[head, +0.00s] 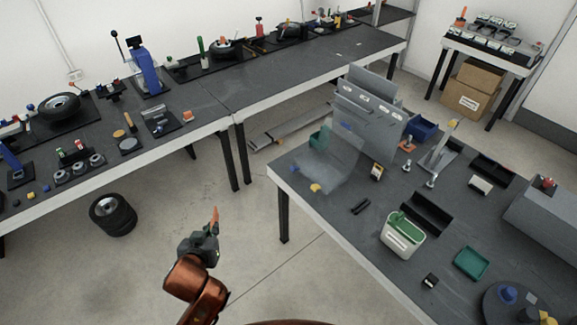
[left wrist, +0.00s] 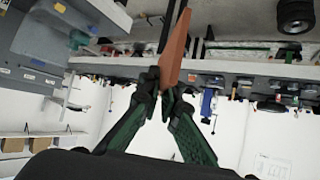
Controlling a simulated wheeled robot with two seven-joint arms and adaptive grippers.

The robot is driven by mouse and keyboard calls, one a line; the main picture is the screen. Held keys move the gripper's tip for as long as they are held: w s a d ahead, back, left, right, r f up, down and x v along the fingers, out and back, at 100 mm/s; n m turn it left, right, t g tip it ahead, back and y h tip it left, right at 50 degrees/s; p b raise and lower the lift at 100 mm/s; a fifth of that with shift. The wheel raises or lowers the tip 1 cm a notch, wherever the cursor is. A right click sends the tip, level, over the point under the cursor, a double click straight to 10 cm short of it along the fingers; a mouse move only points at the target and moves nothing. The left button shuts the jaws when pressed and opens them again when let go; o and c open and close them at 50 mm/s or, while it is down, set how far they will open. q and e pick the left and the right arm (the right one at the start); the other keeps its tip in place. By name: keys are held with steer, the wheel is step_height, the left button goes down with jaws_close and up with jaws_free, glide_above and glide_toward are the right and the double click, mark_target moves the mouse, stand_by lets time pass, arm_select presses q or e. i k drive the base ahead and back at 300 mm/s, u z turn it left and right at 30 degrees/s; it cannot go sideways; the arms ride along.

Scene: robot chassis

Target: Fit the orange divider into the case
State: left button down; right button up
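My left gripper (head: 212,230) is in the lower middle of the head view, over the open floor left of the right-hand workbench. It is shut on the orange divider (head: 214,214), a thin flat piece that sticks up from the fingertips. In the left wrist view, the green and black fingers (left wrist: 164,92) meet on the lower end of the orange divider (left wrist: 175,48). My right gripper is not in view. I cannot tell which container is the case; the right bench holds a white bin with a green insert (head: 402,236) and a green tray (head: 471,263).
The right workbench (head: 330,205) also carries a grey upright rack (head: 365,115), a translucent sheet (head: 332,165), a blue bin (head: 421,128) and black trays (head: 428,212). Long benches (head: 205,115) line the back and left. Stacked tyres (head: 113,214) stand on the floor.

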mark_target(319, 166)
steer(key=u, duration=0.25)
steer(key=i, duration=0.6)
steer(key=z, duration=0.55)
steer(key=i, duration=0.7)
steer(key=z, duration=0.8)
